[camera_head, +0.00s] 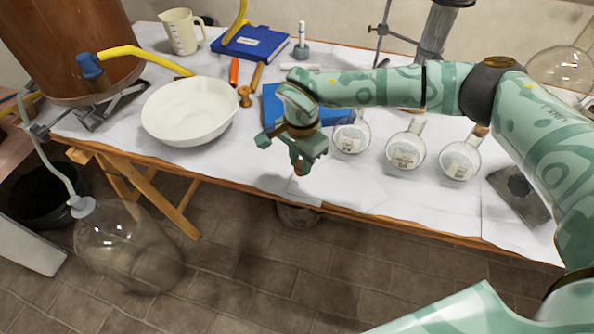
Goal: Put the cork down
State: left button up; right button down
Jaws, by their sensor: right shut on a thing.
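My right arm reaches in from the right, and its green gripper (299,159) hangs over the front part of the white-covered table (345,198). The gripper is shut on a small brown cork (300,169), of which only a little shows below the fingers. I cannot tell whether the cork touches the table cover. My left gripper is not in view.
Several round glass flasks, one of them a flask (404,153), stand right of the gripper. A white bowl (188,110) is at left, with a wooden piece (244,96) beside it. A dark slab (518,195) lies at right. A large glass bottle (128,245) stands on the floor.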

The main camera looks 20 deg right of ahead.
aim_at(298, 161)
jog(key=shift+w+a+f, duration=0.1)
jog(key=shift+w+f, duration=0.35)
jog(key=shift+f, duration=0.15)
notch_tip(298, 161, down, 3)
jog(key=shift+w+f+b, duration=0.1)
jog(key=shift+f+b, duration=0.05)
jog(key=shift+b, duration=0.7)
jog(key=c, duration=1.1)
grip_release()
jog(key=shift+c, duration=0.2)
notch_tip(298, 161, up, 12)
jog(key=p, duration=0.3)
jog(key=shift+p, duration=0.3)
